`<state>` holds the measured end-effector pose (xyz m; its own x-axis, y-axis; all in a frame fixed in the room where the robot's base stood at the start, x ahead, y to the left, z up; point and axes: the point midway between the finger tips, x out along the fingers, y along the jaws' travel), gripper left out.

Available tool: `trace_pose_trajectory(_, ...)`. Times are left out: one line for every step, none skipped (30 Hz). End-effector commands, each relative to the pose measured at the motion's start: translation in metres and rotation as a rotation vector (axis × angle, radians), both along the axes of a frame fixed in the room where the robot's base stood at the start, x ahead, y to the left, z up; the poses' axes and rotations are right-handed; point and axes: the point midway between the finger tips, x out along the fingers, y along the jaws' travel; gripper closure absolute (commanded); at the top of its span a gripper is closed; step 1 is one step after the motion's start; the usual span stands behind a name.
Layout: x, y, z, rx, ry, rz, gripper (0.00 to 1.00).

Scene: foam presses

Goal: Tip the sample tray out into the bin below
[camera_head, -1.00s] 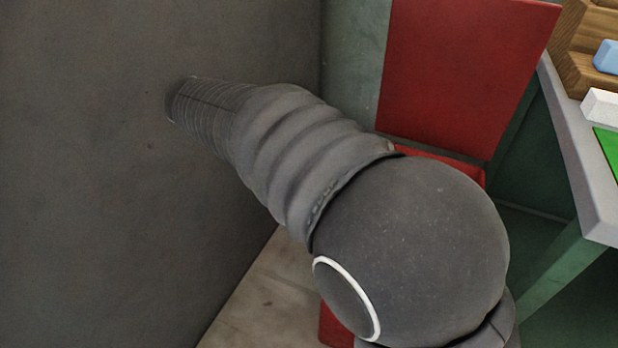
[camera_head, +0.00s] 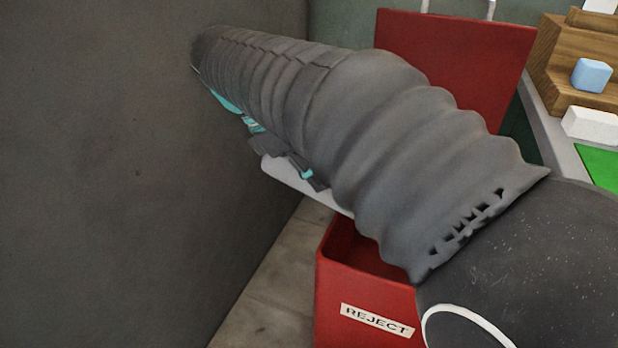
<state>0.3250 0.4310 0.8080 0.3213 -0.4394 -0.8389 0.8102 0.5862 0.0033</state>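My gripper (camera_head: 284,158) shows only in part, as dark and teal pieces under my grey-sleeved arm. A pale, flat thing (camera_head: 292,180), perhaps the sample tray, sticks out beneath it. It is above and to the left of the bin opening, with its right part behind my arm. Its contents cannot be seen. My gripper's fingers overlap its edge, but the sleeve hides whether they close on it. The red bin (camera_head: 338,300), labelled REJECT, stands below on the floor, its mouth partly covered by my arm.
A red panel (camera_head: 440,45) stands upright behind the bin. A dark grey wall (camera_head: 110,180) fills the left side. On the right, a bench holds a wooden stepped stand (camera_head: 556,75), a blue block (camera_head: 591,75), a white block (camera_head: 592,124) and a green mat (camera_head: 600,165).

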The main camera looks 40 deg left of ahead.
Motion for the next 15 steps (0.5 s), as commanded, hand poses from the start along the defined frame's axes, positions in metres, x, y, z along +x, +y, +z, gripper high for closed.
trace_pose_trajectory(0.002, -0.002, 0.003, 0.017, 0.01, -0.001, 1.0)
trace_pose_trajectory(0.002, -0.003, 0.005, 0.025, 0.017, -0.002, 1.0)
trace_pose_trajectory(0.003, -0.005, 0.007, 0.037, 0.026, -0.002, 1.0)
trace_pose_trajectory(0.004, -0.006, 0.008, 0.046, 0.032, -0.003, 1.0)
trace_pose_trajectory(0.005, -0.007, 0.009, 0.054, 0.038, -0.003, 1.0)
trace_pose_trajectory(0.006, -0.008, 0.011, 0.067, 0.047, -0.002, 1.0)
trace_pose_trajectory(0.006, -0.008, 0.013, 0.076, 0.053, -0.001, 1.0)
trace_pose_trajectory(0.007, -0.009, 0.014, 0.086, 0.059, 0.0, 1.0)
trace_pose_trajectory(0.008, -0.011, 0.015, 0.097, 0.068, -0.002, 1.0)
trace_pose_trajectory(0.009, -0.013, 0.016, 0.106, 0.076, -0.003, 1.0)
trace_pose_trajectory(0.01, -0.014, 0.017, 0.114, 0.083, -0.003, 1.0)
trace_pose_trajectory(0.011, -0.015, 0.018, 0.125, 0.091, -0.002, 1.0)
trace_pose_trajectory(0.012, -0.016, 0.02, 0.135, 0.098, -0.002, 1.0)
trace_pose_trajectory(0.013, -0.018, 0.021, 0.146, 0.104, -0.001, 1.0)
trace_pose_trajectory(0.014, -0.019, 0.022, 0.158, 0.111, -0.003, 1.0)
